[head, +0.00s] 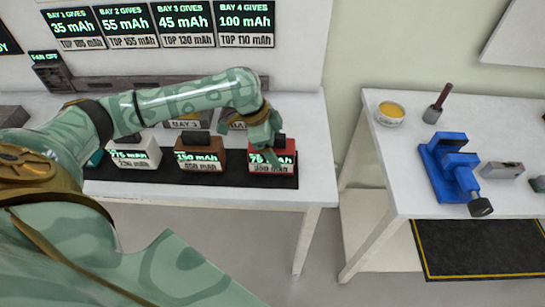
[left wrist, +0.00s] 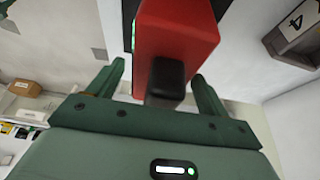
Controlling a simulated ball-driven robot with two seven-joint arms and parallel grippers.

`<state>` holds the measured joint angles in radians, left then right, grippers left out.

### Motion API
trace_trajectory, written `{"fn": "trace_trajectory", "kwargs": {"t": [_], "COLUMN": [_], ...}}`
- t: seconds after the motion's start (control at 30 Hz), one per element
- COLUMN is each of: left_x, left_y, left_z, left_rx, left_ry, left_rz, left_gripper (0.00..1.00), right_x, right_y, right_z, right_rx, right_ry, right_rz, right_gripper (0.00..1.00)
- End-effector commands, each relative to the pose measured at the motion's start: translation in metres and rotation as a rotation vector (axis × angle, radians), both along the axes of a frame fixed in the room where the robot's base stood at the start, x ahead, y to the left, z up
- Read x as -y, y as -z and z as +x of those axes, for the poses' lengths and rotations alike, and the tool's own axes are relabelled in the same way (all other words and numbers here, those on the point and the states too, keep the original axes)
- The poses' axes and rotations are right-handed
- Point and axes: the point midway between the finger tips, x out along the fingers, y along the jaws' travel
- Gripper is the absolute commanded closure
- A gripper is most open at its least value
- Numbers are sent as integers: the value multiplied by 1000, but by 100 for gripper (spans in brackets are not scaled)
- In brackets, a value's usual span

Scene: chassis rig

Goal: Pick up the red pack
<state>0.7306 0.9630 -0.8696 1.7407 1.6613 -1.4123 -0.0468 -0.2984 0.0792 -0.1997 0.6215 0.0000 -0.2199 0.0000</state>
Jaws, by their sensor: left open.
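The red pack (head: 284,151) stands at the right end of a black mat on the left table, with a green readout on its front and a black handle on top. In the left wrist view the red pack (left wrist: 178,35) and its black handle (left wrist: 166,80) are close ahead. My left gripper (head: 268,138) is over the red pack. In the left wrist view its open fingers (left wrist: 158,85) stand either side of the handle, with gaps showing. My right gripper is not in view.
A brown pack (head: 201,153) and a white pack (head: 133,152) stand left of the red pack on the black mat (head: 230,179). Bay boxes stand behind, below a sign board. A second table (head: 410,150) at right holds a blue vise (head: 450,165).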

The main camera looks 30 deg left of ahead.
Motion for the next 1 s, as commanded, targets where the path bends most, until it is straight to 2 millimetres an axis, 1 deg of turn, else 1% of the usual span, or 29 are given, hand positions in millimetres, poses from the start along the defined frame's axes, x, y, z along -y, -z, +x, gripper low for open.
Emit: {"fn": "trace_trajectory", "kwargs": {"t": [0.13,0.17,0.2,0.27,0.3,0.37,0.6,0.73,0.83,0.9,0.93,1.0], "left_x": [0,0,0,0,0,0,0,0,0,0,-1,-4], "left_y": [-2,-2,-2,-2,-2,-2,-3,-11,-23,-37,-43,-57], "left_z": [0,0,0,0,0,0,1,1,1,1,0,-14], "left_rx": [1,1,1,1,1,1,3,5,6,8,8,6], "left_ry": [0,0,0,0,0,0,0,-1,-1,-1,-1,0], "left_rz": [0,0,0,0,0,0,-1,0,-2,-2,-1,0], "left_gripper": [22,30,41,58,69,86,87,87,87,87,87,87], "right_x": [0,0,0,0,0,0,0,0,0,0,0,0], "right_y": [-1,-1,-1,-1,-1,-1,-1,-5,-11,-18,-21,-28], "right_z": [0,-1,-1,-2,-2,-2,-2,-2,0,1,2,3], "right_rx": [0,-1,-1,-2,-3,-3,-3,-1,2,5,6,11], "right_ry": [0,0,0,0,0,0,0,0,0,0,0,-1], "right_rz": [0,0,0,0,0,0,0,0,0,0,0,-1], "right_gripper": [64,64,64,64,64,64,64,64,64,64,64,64]}}
